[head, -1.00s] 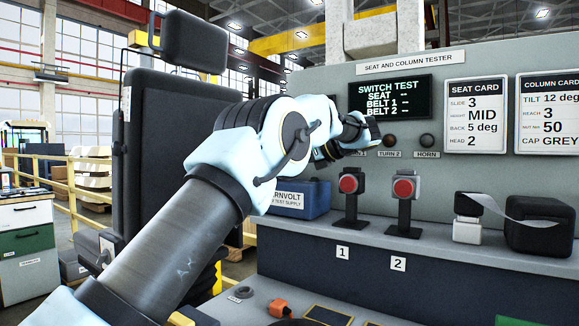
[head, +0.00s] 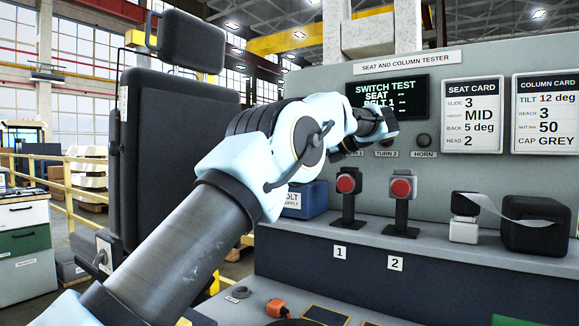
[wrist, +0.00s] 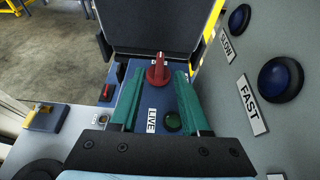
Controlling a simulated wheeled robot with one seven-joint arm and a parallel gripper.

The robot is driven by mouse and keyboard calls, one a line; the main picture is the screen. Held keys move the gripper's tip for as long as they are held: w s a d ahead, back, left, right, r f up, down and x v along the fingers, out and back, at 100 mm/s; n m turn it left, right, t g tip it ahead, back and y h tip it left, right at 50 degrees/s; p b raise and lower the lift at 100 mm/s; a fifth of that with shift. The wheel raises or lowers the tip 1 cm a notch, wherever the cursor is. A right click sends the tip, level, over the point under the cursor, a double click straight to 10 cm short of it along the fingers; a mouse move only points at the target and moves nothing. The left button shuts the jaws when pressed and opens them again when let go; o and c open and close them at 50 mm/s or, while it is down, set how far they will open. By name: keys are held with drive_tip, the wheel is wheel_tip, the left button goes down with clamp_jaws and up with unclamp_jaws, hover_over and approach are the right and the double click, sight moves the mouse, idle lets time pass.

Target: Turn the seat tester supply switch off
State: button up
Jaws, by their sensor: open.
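The seat tester supply is a blue box (head: 312,199) on the bench, partly hidden behind my arm in the head view. In the wrist view, its blue top (wrist: 150,98) carries a red switch knob (wrist: 157,72), a LIVE label (wrist: 152,121) and a dark green lamp (wrist: 172,122). The knob's handle lies roughly along the picture's vertical. My gripper (wrist: 159,76) is open, its green fingers on either side of the knob with gaps showing. Whether the fingers reach down to the knob's height I cannot tell. In the head view the fingers cannot be made out.
The tester panel (head: 462,80) stands close behind, with blue FAST (wrist: 281,78) and SLOW (wrist: 239,18) buttons beside my gripper. Two red-button stands (head: 348,185) (head: 402,190) are right of the box. The black seat (head: 180,150) stands at the left.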

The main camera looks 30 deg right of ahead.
drive_tip(key=v, duration=0.5)
drive_tip(key=shift+s+d+r+p, duration=0.1)
drive_tip(key=shift+s+d+p, duration=0.05)
drive_tip(key=shift+s+p, duration=0.2)
